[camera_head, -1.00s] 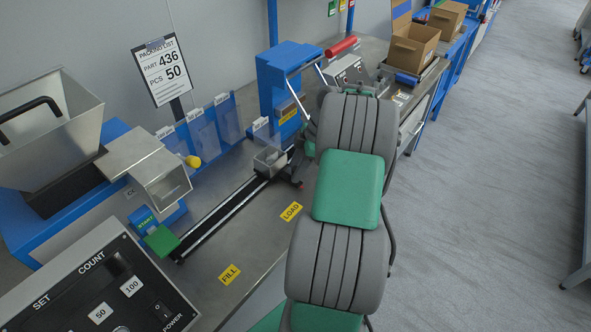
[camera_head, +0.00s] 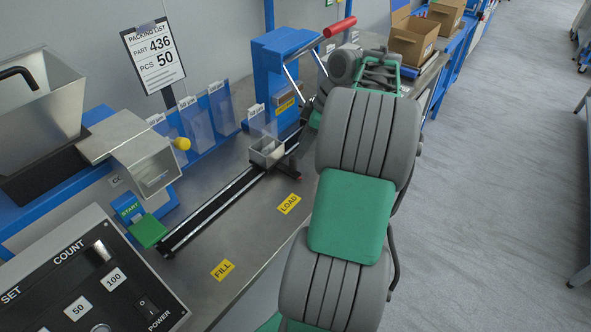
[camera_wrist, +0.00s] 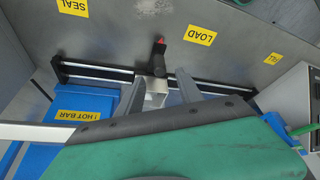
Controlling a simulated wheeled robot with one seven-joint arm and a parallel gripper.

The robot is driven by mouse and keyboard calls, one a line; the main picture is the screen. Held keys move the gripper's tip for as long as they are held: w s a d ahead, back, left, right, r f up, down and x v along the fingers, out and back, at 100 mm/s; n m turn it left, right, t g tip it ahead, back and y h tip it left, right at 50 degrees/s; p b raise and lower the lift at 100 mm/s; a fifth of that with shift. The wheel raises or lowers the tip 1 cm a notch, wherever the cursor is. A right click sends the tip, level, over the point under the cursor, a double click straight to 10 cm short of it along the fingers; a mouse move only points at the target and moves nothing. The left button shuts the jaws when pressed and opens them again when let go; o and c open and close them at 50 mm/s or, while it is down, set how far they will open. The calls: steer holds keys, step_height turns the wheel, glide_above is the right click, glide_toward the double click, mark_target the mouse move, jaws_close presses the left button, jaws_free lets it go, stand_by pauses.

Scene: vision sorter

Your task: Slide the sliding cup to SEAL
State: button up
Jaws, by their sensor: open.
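The sliding cup (camera_head: 267,151) is a small grey metal box on a dark rail (camera_head: 215,208), beside the yellow LOAD label (camera_head: 289,203). A dark handle with a red tip (camera_head: 298,177) sticks out from it toward the bench front. In the wrist view, the cup (camera_wrist: 156,94) lies between the two grey fingers of my open gripper (camera_wrist: 160,92); I cannot tell how near they are in depth. The yellow SEAL label (camera_wrist: 73,6) is at the upper left there, left of LOAD (camera_wrist: 199,35). My gripper is mostly hidden behind my arm in the head view.
The blue hot bar sealer (camera_head: 273,75) with a red-handled lever (camera_head: 339,27) stands beyond the cup. The FILL label (camera_head: 222,270) lies at the rail's near end, by a green START pad (camera_head: 147,231) and a metal chute (camera_head: 152,168). The bench front between FILL and LOAD is clear.

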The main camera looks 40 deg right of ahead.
mark_target(293, 160)
steer(key=b+x, duration=0.1)
steer(key=x, duration=0.6)
steer(key=shift+w+a+f, duration=0.1)
steer(key=shift+w+f, duration=0.05)
steer(key=shift+f, duration=0.15)
steer(key=shift+c, duration=0.4)
jaws_close()
stand_by(0.6)
